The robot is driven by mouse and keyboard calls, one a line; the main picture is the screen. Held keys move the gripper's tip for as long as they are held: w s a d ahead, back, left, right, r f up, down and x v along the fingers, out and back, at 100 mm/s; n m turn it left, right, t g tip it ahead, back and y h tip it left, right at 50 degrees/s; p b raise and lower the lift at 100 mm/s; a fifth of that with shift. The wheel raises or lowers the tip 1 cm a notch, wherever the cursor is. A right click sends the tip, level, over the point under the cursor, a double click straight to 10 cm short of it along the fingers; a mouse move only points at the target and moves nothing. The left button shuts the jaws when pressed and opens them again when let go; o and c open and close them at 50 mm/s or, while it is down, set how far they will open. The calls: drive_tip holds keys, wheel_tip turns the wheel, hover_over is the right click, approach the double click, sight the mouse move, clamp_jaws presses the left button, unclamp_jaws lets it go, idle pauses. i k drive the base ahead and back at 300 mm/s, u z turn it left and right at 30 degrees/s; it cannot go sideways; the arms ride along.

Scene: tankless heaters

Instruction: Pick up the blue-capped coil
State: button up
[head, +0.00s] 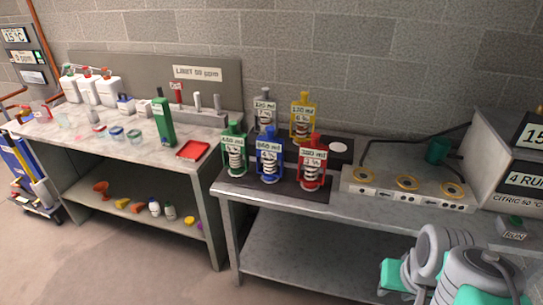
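The blue-capped coil (270,157) stands upright in a blue frame with a white label, on a dark mat (283,188) on the right-hand metal bench. It is in the front row, between a green-framed coil (234,150) on its left and a red-framed coil (312,165) on its right. A grey-framed coil (264,112) and a yellow-framed coil (303,118) stand behind. My grey and teal arm shows at the bottom right, well apart from the coils. I cannot make out its gripper fingers.
The left bench (185,170) holds white jugs, a tall green container (163,120) and a red tray (192,150). A gap separates the benches.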

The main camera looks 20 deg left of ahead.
sight(268, 146)
drive_tip(key=u, duration=1.8)
drive_tip(key=i, duration=0.8)
drive_tip(key=u, duration=0.9)
